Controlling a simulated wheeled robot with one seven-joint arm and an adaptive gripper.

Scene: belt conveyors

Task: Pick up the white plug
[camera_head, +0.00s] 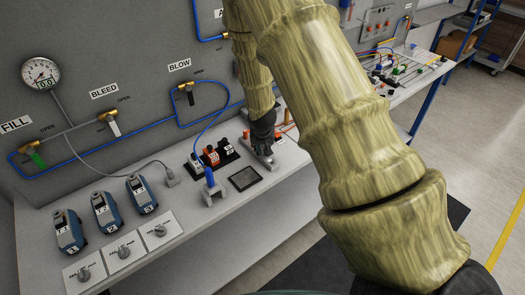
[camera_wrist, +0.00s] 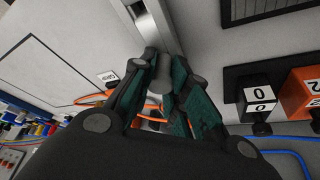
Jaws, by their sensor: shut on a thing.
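My gripper (camera_wrist: 164,66) points down at the table in the wrist view. Its two dark fingers are closed around a pale grey-white piece (camera_wrist: 159,84), which looks like the white plug. Most of the piece is hidden by the fingers. A metal bar (camera_wrist: 150,20) lies just past the fingertips; I cannot tell whether the plug touches it. In the head view my gripper (camera_head: 262,146) is low over the table, beside a grey bracket, and the plug is hidden there.
A blue plug (camera_head: 210,177) sits on a white stand nearby. An orange cable (camera_wrist: 92,99) runs behind the fingers. The panel (camera_head: 130,60) with valves and hoses rises behind.

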